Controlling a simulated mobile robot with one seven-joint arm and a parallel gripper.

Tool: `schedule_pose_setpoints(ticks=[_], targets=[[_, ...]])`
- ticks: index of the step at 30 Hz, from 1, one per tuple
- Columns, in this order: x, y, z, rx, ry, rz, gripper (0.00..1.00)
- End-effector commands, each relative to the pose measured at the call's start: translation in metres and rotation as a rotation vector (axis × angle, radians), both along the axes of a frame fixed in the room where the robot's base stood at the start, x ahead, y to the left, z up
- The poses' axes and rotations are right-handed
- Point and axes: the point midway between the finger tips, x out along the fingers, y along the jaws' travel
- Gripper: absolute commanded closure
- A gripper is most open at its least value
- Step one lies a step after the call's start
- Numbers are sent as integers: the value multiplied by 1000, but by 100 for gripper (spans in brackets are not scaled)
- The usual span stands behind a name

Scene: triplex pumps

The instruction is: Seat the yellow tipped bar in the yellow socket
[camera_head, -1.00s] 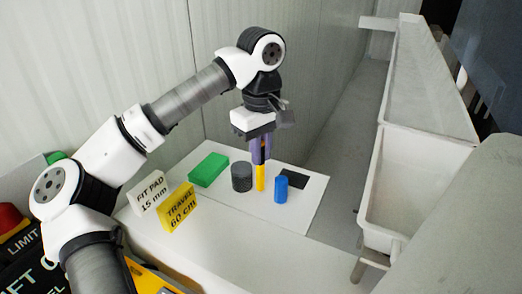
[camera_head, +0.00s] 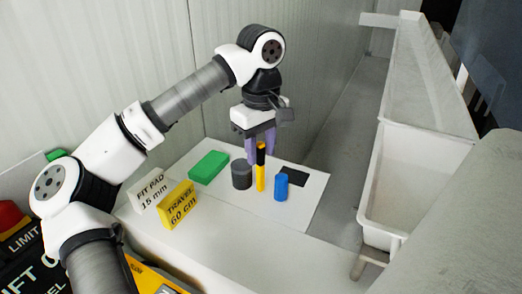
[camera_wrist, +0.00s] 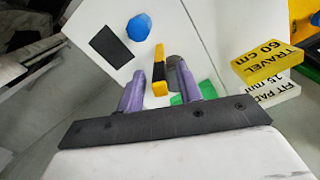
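The bar (camera_head: 260,176), yellow below and black above, stands upright on the white board. In the wrist view the bar (camera_wrist: 158,64) rises between my two purple fingers, with a yellow near end. My gripper (camera_head: 260,152) is open around the bar's upper part, with a gap visible on both sides in the wrist view (camera_wrist: 156,72). No separate yellow socket can be made out; the bar's foot is small in view, so I cannot tell what it sits in.
A dark grey cylinder (camera_head: 241,175) stands just left of the bar, a blue one (camera_head: 281,187) to its right.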

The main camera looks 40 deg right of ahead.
Motion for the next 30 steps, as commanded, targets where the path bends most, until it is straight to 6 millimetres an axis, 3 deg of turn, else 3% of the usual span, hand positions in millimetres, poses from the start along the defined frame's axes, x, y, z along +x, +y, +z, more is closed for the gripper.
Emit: schedule_pose_setpoints(ticks=[9, 16, 21, 30], targets=[[0, 0, 63, 0, -4, 2, 65], [0, 0, 99, 1, -3, 2, 65], [0, 0, 110, 1, -2, 1, 61], [3, 3, 96, 2, -3, 3, 61]])
